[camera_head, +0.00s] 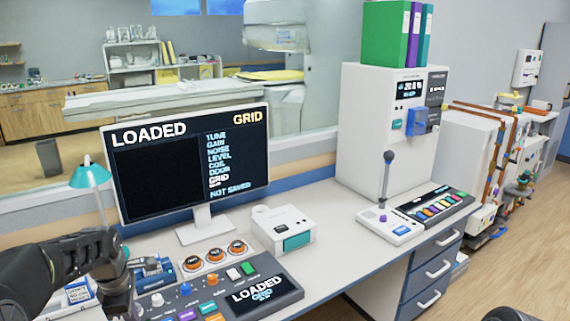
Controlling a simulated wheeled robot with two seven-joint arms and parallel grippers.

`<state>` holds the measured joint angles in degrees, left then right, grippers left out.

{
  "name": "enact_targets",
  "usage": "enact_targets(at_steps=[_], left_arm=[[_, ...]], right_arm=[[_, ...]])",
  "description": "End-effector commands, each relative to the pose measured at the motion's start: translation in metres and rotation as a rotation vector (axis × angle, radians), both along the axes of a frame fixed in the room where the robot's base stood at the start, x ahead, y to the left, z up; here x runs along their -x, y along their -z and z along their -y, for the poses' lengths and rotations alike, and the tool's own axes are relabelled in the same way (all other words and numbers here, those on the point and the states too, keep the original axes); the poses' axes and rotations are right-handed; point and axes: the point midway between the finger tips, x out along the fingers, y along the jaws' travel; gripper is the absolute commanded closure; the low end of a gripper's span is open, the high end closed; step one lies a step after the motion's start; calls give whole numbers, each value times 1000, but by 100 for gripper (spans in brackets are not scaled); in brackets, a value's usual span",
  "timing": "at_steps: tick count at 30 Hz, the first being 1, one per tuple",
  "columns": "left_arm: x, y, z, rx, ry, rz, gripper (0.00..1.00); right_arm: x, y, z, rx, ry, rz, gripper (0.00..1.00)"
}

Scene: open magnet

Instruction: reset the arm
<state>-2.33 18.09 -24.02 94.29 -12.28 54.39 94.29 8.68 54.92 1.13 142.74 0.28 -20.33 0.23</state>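My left arm (60,268) comes in from the left edge, bends at a dark joint and runs down past the bottom edge, over the left end of the desk. Its gripper fingers do not show. A dark rounded part (508,314) at the bottom right edge may be part of my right arm; no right gripper shows. A control panel (215,300) with coloured buttons and a small screen reading "LOADED GRID" lies just right of my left arm. The monitor (150,175) behind it reads "LOADED", "GRID" and "NOT SAVED".
On the desk (325,240) stand a white box (284,228), a joystick (387,180), a button keyboard (436,206) and a tall white unit (365,130) with binders on top. A teal lamp (91,174) stands behind my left arm. The desk's middle front is bare.

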Motion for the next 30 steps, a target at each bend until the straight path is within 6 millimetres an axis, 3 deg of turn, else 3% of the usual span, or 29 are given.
enact_targets(at_steps=[5, 8, 11, 14, 17, 21, 24, 27, 30], left_arm=[[-21, 15, 15, -42, 254, 95, 100], [-33, 36, 35, -78, 450, 149, 100], [-40, 74, 69, -121, 705, 200, 100], [-28, 131, 121, -170, 1022, 247, 100], [5, 188, 175, -202, 1304, 282, 100], [78, 249, 240, -189, 1592, 301, 100], [139, 276, 276, -127, 1706, 296, 100], [192, 291, 302, -27, 1735, 272, 100], [228, 298, 317, 60, 1749, 244, 100]], right_arm=[[1, 0, 0, 0, -1, -2, 100], [1, 0, 0, 0, -1, -2, 100], [1, 0, 0, 0, -1, -2, 100], [1, 0, 0, 0, -1, -2, 100], [1, 0, 0, 0, -1, -2, 100], [1, 0, 0, 0, -1, -2, 100], [1, 0, 0, 0, -1, -2, 100], [1, 0, 0, 0, -1, -2, 100], [1, 0, 0, 0, -1, -2, 100]])
